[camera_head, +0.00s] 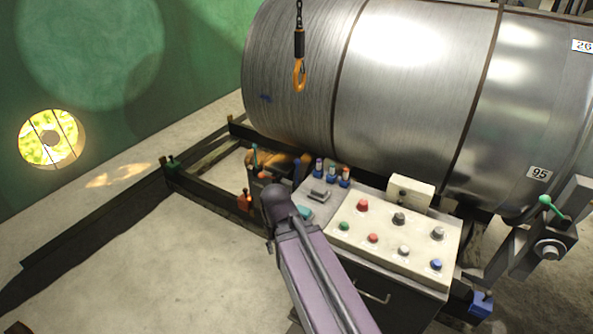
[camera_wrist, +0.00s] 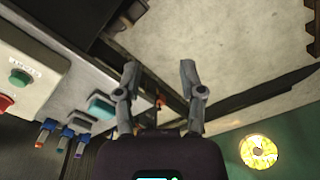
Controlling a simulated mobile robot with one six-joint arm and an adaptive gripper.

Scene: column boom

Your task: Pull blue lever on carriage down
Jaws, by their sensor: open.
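A thin teal-blue lever (camera_head: 254,155) stands upright behind my arm, at the left end of the carriage, beside orange parts; it is the nearest match to the blue lever. Three short levers (camera_head: 331,173) with blue bases stand in a row on the carriage's top; they also show at lower left in the wrist view (camera_wrist: 62,143). My gripper (camera_wrist: 160,82) is open in the wrist view, its two fingers apart with nothing held. In the head view my arm's end hides the gripper. I cannot tell whether the teal-blue lever shows in the wrist view.
A control panel (camera_head: 395,238) with several coloured buttons lies right of my arm. A green-handled lever (camera_head: 545,201) stands far right. The floor (camera_head: 165,260) at left is clear.

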